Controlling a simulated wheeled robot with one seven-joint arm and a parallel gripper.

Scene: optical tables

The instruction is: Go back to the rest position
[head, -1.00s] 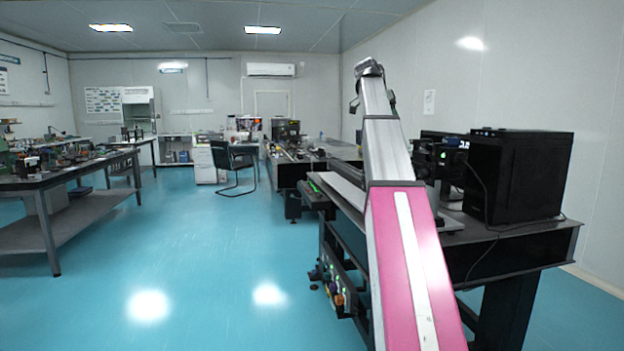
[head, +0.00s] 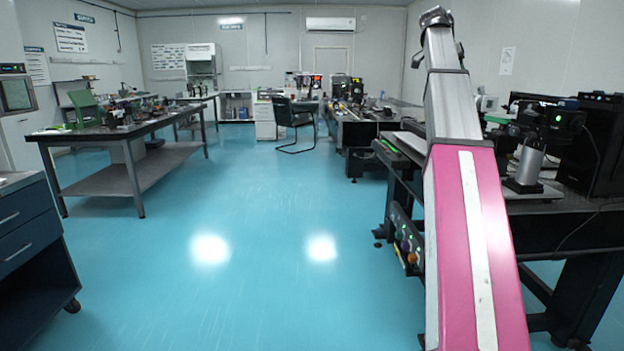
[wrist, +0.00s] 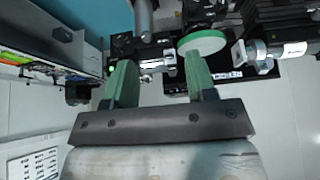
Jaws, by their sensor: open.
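My gripper (wrist: 160,78) shows in the wrist view with its two green fingers apart. No object shows held between them. A green disc (wrist: 202,42) lies beyond the right finger in that view; I cannot tell whether they touch. In the head view my pink and silver arm rises on the right, and its far end is small and dark, so the fingers cannot be made out there.
An optical table with a black camera-like device (head: 552,116) and a black computer case (head: 598,150) stands close right of my arm. A dark blue drawer cabinet (head: 30,235) is at left. A grey workbench (head: 150,170) stands beyond. The blue floor (head: 270,270) between is clear.

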